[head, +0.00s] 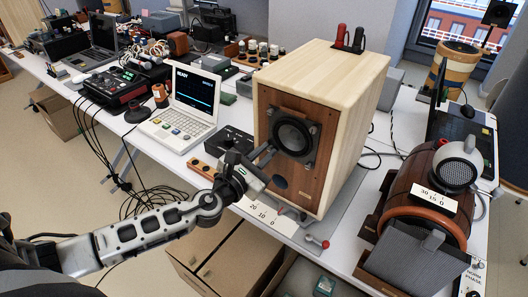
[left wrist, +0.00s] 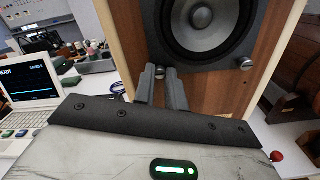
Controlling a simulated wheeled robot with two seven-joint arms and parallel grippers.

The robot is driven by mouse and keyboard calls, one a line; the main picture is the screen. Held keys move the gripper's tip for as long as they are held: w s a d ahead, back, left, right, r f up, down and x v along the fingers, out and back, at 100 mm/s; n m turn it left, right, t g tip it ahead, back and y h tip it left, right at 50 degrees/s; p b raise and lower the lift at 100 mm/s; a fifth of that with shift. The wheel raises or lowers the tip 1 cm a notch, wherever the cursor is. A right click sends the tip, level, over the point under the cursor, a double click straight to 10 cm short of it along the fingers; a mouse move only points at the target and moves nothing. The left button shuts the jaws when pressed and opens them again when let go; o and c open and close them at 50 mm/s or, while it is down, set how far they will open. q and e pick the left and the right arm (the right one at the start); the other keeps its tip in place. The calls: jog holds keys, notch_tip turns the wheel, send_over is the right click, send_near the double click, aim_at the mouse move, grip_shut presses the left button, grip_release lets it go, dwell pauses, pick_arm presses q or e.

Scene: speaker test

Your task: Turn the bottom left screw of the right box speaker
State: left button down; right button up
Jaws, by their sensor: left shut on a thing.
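The box speaker (head: 340,85) has a pale wood cabinet and a brown wood front. Its round dark driver (head: 293,135) sits in a black frame, which also shows in the left wrist view (left wrist: 203,20). My left gripper (head: 268,152) reaches the frame's lower left corner. In the left wrist view its two grey fingers (left wrist: 161,75) are close together around a small silver screw (left wrist: 159,71), mostly hidden between them. Another silver screw (left wrist: 246,63) shows at the frame's lower right corner. My right gripper is in neither view.
A white laptop-like device (head: 183,107) with a lit screen and a black box (head: 228,141) stand left of the speaker. A barrel-shaped speaker (head: 412,205) stands to the right. A red-knobbed lever (head: 318,242) lies at the front edge. Cables hang at the left.

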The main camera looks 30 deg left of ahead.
pick_arm(q)
jog(key=shift+m, duration=0.4)
jog(key=c, duration=1.5)
grip_release()
jog(key=shift+o, duration=0.2)
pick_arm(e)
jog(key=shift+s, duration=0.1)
pick_arm(q)
jog(key=shift+s+f, duration=0.1)
jog(key=shift+s, duration=0.4)
jog(key=s+a+b, duration=0.2)
jog(key=s+b, duration=0.1)
jog(key=s, duration=1.1)
jog(key=shift+s, duration=0.4)
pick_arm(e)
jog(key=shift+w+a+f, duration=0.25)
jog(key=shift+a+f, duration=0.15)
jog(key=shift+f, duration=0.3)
pick_arm(q)
jog(key=shift+a, duration=0.1)
